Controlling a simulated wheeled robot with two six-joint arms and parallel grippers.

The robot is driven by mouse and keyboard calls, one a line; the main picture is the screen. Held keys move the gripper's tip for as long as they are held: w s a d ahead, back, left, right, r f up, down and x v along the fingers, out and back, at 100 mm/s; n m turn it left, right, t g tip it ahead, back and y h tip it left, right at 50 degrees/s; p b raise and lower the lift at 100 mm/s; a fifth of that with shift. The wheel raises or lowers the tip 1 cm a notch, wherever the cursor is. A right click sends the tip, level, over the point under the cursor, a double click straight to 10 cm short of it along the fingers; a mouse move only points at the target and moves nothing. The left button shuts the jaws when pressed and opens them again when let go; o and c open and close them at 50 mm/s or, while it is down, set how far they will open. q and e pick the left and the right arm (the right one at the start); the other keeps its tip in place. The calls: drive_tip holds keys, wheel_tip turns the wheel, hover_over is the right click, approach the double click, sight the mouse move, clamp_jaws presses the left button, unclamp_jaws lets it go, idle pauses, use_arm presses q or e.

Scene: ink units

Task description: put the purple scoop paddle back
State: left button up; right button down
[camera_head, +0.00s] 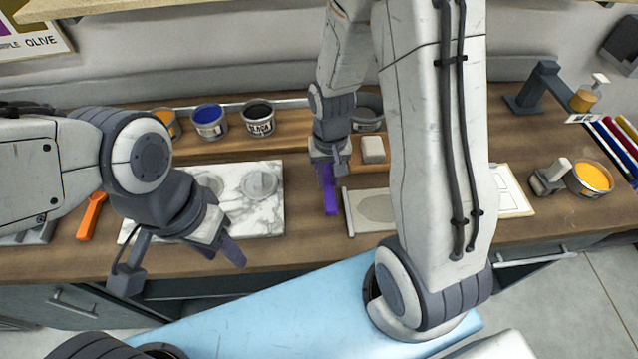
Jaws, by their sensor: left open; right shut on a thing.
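The purple scoop paddle (329,193) hangs from my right gripper (327,163), which is shut on it. It points down, just right of the marble slab (275,223) and left of a grey sheet with an oval on it. I cannot tell whether its lower end touches the worktop. My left gripper (232,248) is open and empty over the front edge of the worktop, in front of the slab. An orange scoop paddle (91,216) lies on the worktop left of the slab, partly near my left arm.
Open ink cans, orange (166,121), blue (209,120) and black (258,118), stand on the back shelf. A beige block (373,149) is right of my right gripper. A yellow ink tub (592,177) and a dark stand (538,90) are at the right.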

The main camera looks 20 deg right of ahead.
drive_tip(key=shift+w+a+f, duration=0.75)
drive_tip(key=shift+w+f, duration=0.1)
drive_tip(key=shift+w, duration=0.05)
drive_tip(key=shift+f+p, duration=0.65)
drive_tip(key=shift+f, duration=1.25)
drive_tip(key=c, duration=0.7)
unclamp_jaws()
drive_tip(key=shift+o, duration=0.2)
